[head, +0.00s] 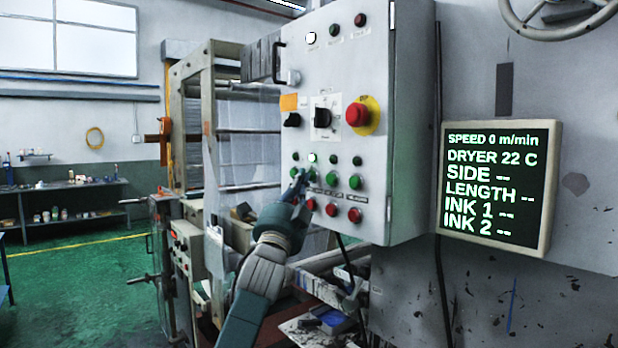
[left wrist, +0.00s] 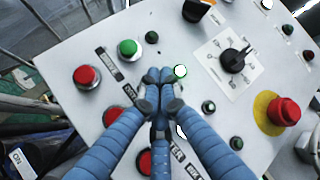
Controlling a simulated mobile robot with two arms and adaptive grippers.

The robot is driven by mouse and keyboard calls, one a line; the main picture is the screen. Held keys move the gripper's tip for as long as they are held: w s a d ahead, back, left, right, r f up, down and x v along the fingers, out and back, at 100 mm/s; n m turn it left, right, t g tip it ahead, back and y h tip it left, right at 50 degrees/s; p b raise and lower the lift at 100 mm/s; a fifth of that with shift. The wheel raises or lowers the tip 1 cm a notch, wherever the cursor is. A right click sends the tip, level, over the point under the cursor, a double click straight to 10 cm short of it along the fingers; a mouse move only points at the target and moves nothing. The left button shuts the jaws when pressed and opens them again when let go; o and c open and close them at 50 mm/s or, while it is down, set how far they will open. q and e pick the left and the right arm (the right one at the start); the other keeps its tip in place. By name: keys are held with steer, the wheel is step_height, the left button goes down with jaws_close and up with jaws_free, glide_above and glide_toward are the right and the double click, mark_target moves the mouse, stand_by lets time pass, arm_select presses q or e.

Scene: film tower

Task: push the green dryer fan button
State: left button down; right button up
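The grey control panel (head: 374,110) carries a row of green buttons, with small lamps above and red buttons below. The labels are too small or covered to read, so I cannot tell which is the dryer fan. My left gripper (head: 303,178) has its fingers together and empty, with the tips at the second green button from the left. In the left wrist view the fingertips (left wrist: 156,77) cover that button, just below a lit lamp (left wrist: 181,71). I cannot tell whether it is pressed in. The leftmost green button (left wrist: 128,48) is clear of the fingers. My right gripper is out of view.
A red emergency knob (head: 357,115) on a yellow disc and a black selector (head: 322,118) stick out above the buttons. Red buttons (head: 354,215) lie close below the fingers. A display (head: 497,190) at the right reads speed 0 and dryer 22 C.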

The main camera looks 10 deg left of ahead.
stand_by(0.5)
arm_select(q)
steer(key=shift+s+a+f, duration=0.1)
steer(key=shift+s+a, duration=0.35)
steer(key=shift+s, duration=0.15)
steer(key=s+a+p, duration=0.1)
steer(key=s, duration=0.1)
steer(key=s+a, duration=0.2)
steer(key=shift+p, duration=0.35)
steer(key=shift+w, duration=0.1)
stand_by(0.5)
